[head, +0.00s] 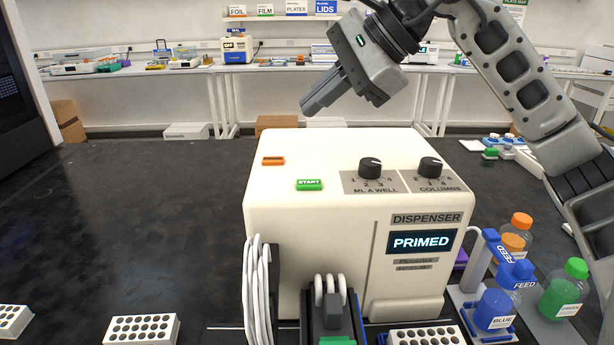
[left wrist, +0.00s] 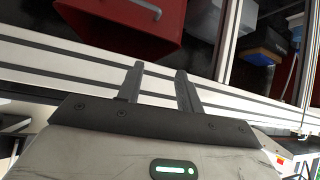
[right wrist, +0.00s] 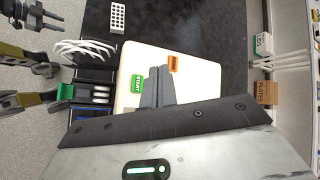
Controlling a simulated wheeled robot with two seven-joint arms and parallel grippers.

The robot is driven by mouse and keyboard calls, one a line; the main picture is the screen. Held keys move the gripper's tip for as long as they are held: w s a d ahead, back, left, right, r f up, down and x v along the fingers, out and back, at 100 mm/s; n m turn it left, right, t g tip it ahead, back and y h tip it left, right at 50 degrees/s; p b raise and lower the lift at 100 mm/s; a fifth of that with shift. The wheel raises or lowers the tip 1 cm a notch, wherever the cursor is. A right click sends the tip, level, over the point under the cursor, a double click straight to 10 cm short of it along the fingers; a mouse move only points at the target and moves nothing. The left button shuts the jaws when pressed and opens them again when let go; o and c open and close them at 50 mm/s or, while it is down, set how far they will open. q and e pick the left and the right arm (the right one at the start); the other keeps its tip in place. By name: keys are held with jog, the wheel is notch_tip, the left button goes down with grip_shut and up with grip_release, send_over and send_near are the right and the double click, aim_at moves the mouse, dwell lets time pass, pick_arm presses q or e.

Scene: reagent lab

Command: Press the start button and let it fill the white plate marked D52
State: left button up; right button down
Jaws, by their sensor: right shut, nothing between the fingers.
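The cream dispenser (head: 310,240) stands on the dark bench, and its display (head: 421,241) reads PRIMED. Its green START button (head: 309,184) is on the sloped top at left; it also shows in the right wrist view (right wrist: 137,84). My right gripper (head: 308,107) is shut and empty, raised above the dispenser and clear of the button. My left gripper (left wrist: 160,69) is open and empty, its fingers apart. White multi-well plates stand at the front: one left of the dispenser (head: 142,330), one at the far left (head: 10,320), one at its front (head: 425,335). I cannot read a D52 mark.
An orange button (head: 273,161) lies behind START. Two black dials (head: 370,168) (head: 430,167) are to the right. White tubing (head: 257,290) hangs at the front left. Blue (head: 497,309) and green-capped (head: 565,290) bottles stand at right.

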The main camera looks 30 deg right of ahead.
aim_at(316, 183)
pick_arm(q)
jog(key=shift+s, duration=0.1)
